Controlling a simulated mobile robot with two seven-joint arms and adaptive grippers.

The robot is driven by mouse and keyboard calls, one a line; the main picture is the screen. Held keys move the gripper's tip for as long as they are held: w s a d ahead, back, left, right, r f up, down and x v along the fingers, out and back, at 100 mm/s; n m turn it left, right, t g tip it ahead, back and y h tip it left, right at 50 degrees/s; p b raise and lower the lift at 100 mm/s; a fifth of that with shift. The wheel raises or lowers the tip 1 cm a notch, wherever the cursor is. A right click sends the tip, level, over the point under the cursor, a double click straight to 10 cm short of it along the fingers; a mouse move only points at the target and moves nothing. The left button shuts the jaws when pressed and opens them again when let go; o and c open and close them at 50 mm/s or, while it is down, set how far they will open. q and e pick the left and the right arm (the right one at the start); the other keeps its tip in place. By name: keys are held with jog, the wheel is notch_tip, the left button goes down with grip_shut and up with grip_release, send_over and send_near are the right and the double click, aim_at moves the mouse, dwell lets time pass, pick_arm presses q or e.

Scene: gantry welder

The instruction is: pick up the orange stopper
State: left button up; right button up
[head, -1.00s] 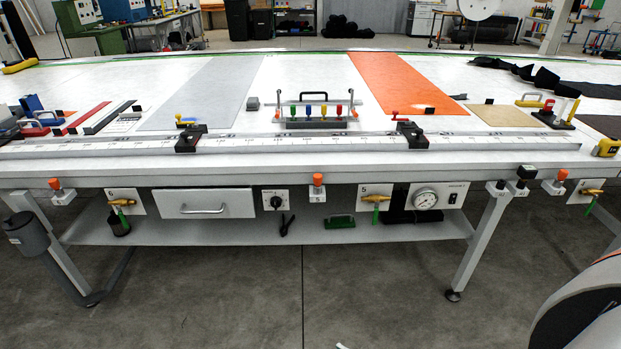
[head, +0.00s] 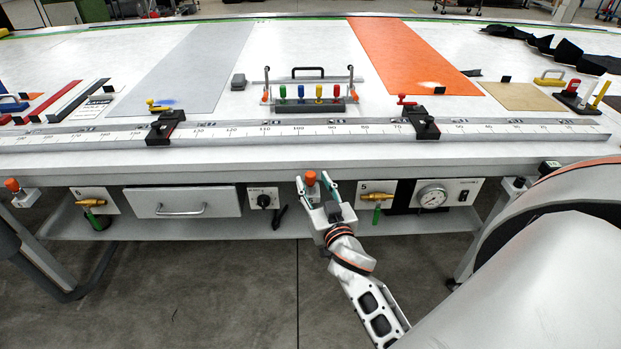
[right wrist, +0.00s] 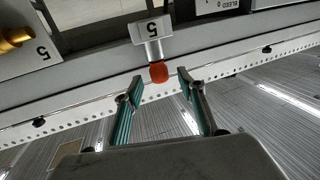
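An orange stopper (head: 310,178) sits on a small pale fitting at the table's front edge, near the middle. In the right wrist view the stopper (right wrist: 158,72) shows orange-red, on a grey stem below a plate marked 5. My right gripper (head: 312,182) is open, its two teal-padded fingers on either side of the stopper. In the wrist view the right gripper's fingertips (right wrist: 160,80) are apart, with the stopper between or just beyond them; I cannot tell whether they touch it. A second orange stopper (head: 12,184) sits at the far left edge. My left gripper is not in view.
A brass valve with a green handle (head: 376,203) and a pressure gauge (head: 432,197) are right of the gripper, under the tabletop (head: 230,165). A switch box (head: 263,198) and a drawer (head: 187,203) are to the left. A long ruler rail (head: 290,130) lies above.

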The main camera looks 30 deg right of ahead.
aim_at(312, 179)
jog(key=x, duration=0.3)
jog(key=shift+w, duration=0.15)
jog(key=c, duration=1)
jog(key=shift+c, duration=0.2)
